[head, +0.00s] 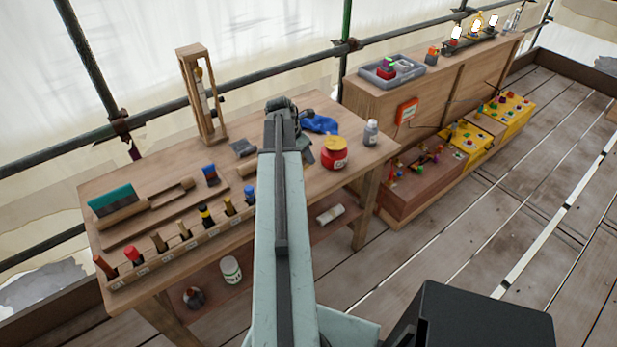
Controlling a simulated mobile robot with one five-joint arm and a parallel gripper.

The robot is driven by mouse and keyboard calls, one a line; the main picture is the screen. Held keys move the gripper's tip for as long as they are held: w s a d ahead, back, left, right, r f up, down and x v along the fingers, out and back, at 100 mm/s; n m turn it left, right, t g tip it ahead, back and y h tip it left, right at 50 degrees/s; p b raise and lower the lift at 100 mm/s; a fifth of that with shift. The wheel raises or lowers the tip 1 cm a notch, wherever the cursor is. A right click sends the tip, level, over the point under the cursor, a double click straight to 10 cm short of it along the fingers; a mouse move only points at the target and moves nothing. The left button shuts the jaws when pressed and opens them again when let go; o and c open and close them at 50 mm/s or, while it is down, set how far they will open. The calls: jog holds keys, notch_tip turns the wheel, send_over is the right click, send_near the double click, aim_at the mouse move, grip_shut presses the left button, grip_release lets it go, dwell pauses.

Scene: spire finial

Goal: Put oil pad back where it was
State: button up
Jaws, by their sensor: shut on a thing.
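My arm reaches up the picture over the workbench. Its wrist bends down at the far end, and my gripper (307,152) shows only in part, just right of the arm. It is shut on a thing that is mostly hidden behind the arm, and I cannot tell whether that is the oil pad. A red round tin (334,160) with an ochre top (335,144) stands on the bench just right of my gripper. I cannot make out a clear oil pad elsewhere.
The workbench (330,185) holds a rack of several tools (180,247), a green-topped block (112,200), a tall wooden frame (203,95), a blue cloth (320,123) and a small bottle (371,133). A cabinet (440,95) stands right. Plank floor at right is clear.

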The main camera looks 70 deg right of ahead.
jog(key=s+a+f+m+b, duration=0.1)
jog(key=s+f+b, duration=0.2)
jog(key=s, duration=1.4)
jog(key=w+d, duration=0.1)
jog(key=w, duration=0.4)
jog(key=w+d+f, duration=0.1)
jog(key=w, duration=0.4)
jog(key=w+d+b, duration=0.1)
jog(key=w, duration=0.4)
jog(key=shift+f, duration=0.4)
jog(key=f+b, duration=0.2)
jog(key=b, duration=0.1)
jog(key=f+b, duration=0.1)
jog(key=f, duration=0.1)
jog(key=shift+w+d, duration=0.1)
jog(key=shift+w, duration=0.2)
jog(key=shift+r, duration=0.2)
jog(key=shift+f, duration=0.2)
jog(key=o, duration=1.2)
jog(key=shift+r, duration=0.1)
